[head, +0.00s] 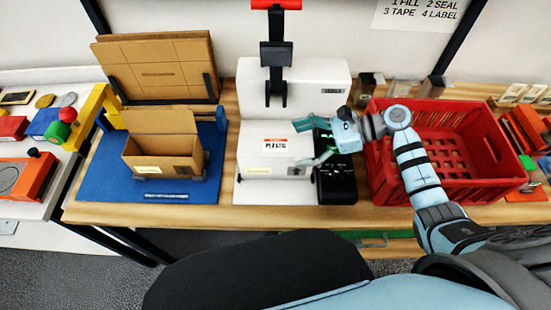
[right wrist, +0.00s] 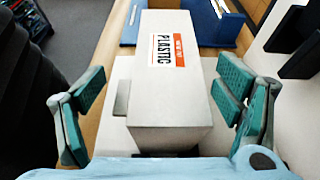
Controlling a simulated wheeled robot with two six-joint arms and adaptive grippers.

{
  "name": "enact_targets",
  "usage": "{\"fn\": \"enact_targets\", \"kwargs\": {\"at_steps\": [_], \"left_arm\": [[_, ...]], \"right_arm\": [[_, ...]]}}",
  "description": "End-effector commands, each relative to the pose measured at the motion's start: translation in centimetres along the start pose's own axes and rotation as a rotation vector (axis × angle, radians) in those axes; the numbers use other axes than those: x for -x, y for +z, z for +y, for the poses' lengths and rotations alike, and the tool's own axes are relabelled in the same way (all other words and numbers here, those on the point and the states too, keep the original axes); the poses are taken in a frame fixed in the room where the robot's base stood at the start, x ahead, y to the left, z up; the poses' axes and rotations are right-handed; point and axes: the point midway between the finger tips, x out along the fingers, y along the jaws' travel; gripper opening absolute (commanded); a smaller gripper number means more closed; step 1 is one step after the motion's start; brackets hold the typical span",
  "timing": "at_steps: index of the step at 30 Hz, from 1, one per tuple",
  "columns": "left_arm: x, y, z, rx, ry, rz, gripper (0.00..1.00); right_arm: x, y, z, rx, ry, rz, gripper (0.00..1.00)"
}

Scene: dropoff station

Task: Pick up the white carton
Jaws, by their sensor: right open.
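The white carton (head: 268,150) with an orange and white "PLASTIC" label sits on the white base of the press at mid-bench. It also shows in the right wrist view (right wrist: 172,104), where it fills the middle. My right gripper (head: 302,141) is open and reaches in from the right at the carton. In the right wrist view its two teal fingers (right wrist: 163,100) stand apart on either side of the carton, with visible gaps. The carton's underside is hidden. My left gripper is not in view.
A white press (head: 315,78) with a red-topped lever stands behind the carton. A black keypad device (head: 337,186) is close on its right, then a red crate (head: 470,191). An open cardboard box (head: 160,146) stands on a blue board (head: 100,178) at left.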

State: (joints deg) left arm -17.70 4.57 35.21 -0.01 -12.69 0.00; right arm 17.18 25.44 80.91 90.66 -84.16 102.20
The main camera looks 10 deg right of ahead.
Motion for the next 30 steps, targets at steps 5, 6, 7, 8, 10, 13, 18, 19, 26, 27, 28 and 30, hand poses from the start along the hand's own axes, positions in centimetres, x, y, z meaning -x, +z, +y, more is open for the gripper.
{"fn": "enact_targets", "kwargs": {"at_steps": [5, 6, 7, 8, 10, 13, 18, 19, 26, 27, 28, 30], "left_arm": [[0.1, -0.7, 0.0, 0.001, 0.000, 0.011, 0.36], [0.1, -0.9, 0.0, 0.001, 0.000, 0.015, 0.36], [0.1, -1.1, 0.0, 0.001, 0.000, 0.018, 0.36], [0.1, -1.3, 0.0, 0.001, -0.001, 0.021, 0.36], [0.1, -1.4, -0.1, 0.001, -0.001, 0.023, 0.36], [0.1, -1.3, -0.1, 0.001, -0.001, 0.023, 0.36], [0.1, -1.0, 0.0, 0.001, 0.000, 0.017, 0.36], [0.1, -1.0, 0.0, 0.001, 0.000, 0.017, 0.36], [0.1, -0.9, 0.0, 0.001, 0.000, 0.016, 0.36], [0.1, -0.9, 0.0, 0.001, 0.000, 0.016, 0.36], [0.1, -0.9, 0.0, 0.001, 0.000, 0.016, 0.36], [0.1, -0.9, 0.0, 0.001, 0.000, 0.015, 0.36]], "right_arm": [[-3.4, 0.6, -0.3, -0.002, -0.001, -0.004, 0.85], [-3.9, 0.5, -0.3, -0.002, -0.001, -0.002, 0.85], [-4.2, 0.5, -0.3, -0.002, -0.001, -0.002, 0.85], [-4.4, 0.4, -0.3, -0.001, -0.002, -0.001, 0.85], [-4.5, 0.4, -0.3, -0.001, -0.003, 0.002, 0.85], [-4.5, 0.4, -0.3, -0.001, -0.003, 0.002, 0.85], [-4.5, 0.4, -0.3, -0.001, -0.003, 0.001, 0.63], [-4.5, 0.4, -0.3, -0.001, -0.003, 0.001, 0.58], [-4.4, 0.3, -0.3, -0.002, -0.003, 0.002, 0.21], [-4.4, 0.3, -0.3, -0.003, -0.003, 0.002, 0.15], [-4.4, 0.3, -0.3, -0.002, -0.003, 0.002, 0.14], [-4.4, 0.3, -0.3, -0.003, -0.003, 0.002, 0.14]]}}
